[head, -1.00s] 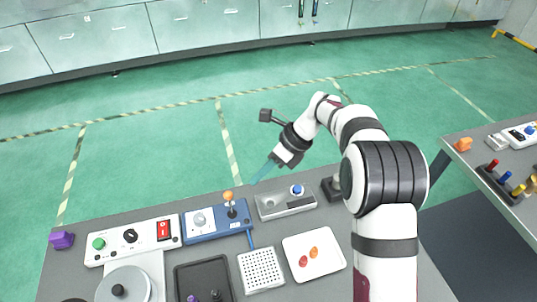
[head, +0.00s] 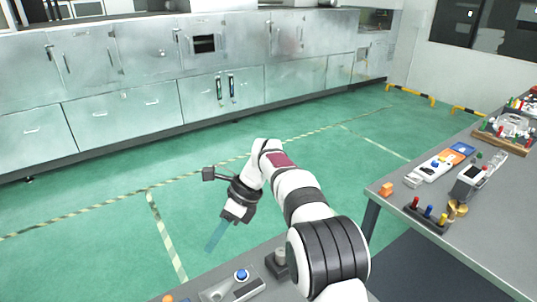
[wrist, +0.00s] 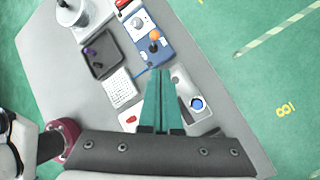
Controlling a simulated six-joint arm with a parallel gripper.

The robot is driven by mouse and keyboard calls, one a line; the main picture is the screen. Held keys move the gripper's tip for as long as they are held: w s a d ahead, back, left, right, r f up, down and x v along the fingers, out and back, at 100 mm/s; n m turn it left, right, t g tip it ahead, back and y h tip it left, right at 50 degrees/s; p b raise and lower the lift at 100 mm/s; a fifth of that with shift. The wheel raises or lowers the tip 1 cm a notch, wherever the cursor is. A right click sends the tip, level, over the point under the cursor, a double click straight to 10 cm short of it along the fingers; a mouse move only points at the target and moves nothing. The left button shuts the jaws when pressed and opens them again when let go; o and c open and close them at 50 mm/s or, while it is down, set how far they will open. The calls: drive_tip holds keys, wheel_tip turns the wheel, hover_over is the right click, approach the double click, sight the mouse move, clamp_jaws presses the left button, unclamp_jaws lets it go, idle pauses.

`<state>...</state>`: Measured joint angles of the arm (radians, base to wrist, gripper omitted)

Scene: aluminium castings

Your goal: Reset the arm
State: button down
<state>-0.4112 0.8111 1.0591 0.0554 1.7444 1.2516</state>
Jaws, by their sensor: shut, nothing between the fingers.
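My gripper (head: 214,238) has slim teal fingers and is shut with nothing between them. In the head view it points down and to the left, beyond the near workbench's far edge in the picture. In the wrist view the closed fingers (wrist: 160,85) reach up over the bench, between the blue control box (wrist: 150,38) and the grey box with a blue button (wrist: 193,102). The white arm is bent and raised above the bench.
The near bench (wrist: 50,65) also holds a dark tray (wrist: 100,52) and a white perforated block (wrist: 117,86). Metal cabinets (head: 120,110) line the back; green floor lies between.

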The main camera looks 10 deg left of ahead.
drive_tip(key=s+d+r+n+t+h, duration=0.1)
drive_tip(key=s+d+r+n, duration=0.3)
drive_tip(key=d, duration=0.5)
drive_tip(key=s+d+r+n+t+h, duration=0.1)
drive_tip(key=s+d+r+n+t, duration=0.15)
drive_tip(key=s+d, duration=0.45)
drive_tip(key=s+d+f+n+h, duration=0.1)
drive_tip(key=s+d+f+n, duration=0.1)
drive_tip(key=s+d, duration=0.3)
drive_tip(key=s+d+f+n, duration=0.3)
drive_tip(key=s+d, duration=0.3)
drive_tip(key=s, duration=0.4)
drive_tip(key=shift+s+d+f+h, duration=0.15)
drive_tip(key=shift+s+d+h, duration=0.1)
drive_tip(key=shift+s+h, duration=0.15)
drive_tip(key=shift+t, duration=0.25)
